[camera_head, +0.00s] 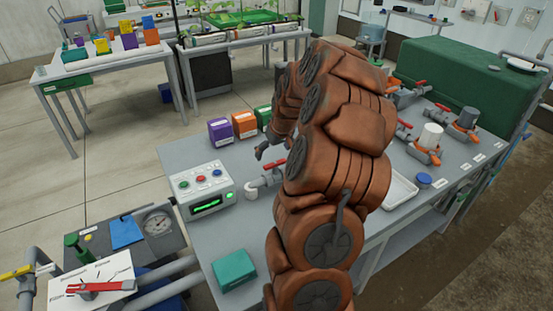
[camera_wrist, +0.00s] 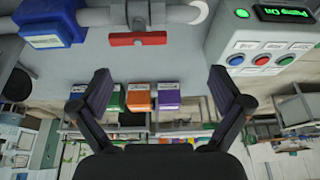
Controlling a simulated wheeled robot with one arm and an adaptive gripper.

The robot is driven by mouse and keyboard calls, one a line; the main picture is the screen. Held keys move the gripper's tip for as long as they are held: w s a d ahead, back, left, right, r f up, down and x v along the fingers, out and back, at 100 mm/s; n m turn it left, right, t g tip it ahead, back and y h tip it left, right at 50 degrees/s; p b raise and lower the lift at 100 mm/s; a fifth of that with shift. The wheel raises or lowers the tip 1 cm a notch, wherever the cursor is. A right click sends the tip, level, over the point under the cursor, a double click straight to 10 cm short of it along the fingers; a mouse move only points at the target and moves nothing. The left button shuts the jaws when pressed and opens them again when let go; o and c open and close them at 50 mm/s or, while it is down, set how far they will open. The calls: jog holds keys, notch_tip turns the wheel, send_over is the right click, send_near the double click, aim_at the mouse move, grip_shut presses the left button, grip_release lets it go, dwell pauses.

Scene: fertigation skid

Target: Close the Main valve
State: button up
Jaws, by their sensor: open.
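A valve with a red bar handle (camera_wrist: 137,39) sits on a pale grey pipe (camera_wrist: 95,17) in the wrist view. The handle looks roughly parallel to the pipe. In the head view the red handle (camera_head: 273,166) shows beside my arm, just right of the control box. I cannot read a label naming it the Main valve. My gripper (camera_wrist: 160,74) is open and empty, its two dark fingers spread wide. The handle appears beyond the fingertips, apart from them. In the head view my arm hides most of the gripper and part of the pipe.
The control box (camera_head: 202,188) with a lit green display stands left of the valve. Purple (camera_head: 220,131), orange (camera_head: 245,124) and green boxes stand behind it. More red-handled valves (camera_head: 405,125) are at right. A red lever (camera_head: 100,287) lies on a white panel at lower left.

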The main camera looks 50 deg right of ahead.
aim_at(276, 164)
jog(key=shift+w+d+f+p, duration=0.4)
jog(key=shift+d+f+p, duration=0.2)
jog(key=shift+f, duration=0.75)
jog(key=shift+w+d+f+p, duration=0.45)
jog(key=shift+d+f, duration=0.3)
jog(key=shift+f, duration=0.55)
jog(key=shift+w+d+f+p, duration=0.3)
jog(key=shift+d+f+p, duration=0.35)
jog(key=shift+f, duration=0.7)
jog(key=shift+s+f, duration=0.1)
jog(key=c, duration=1.1)
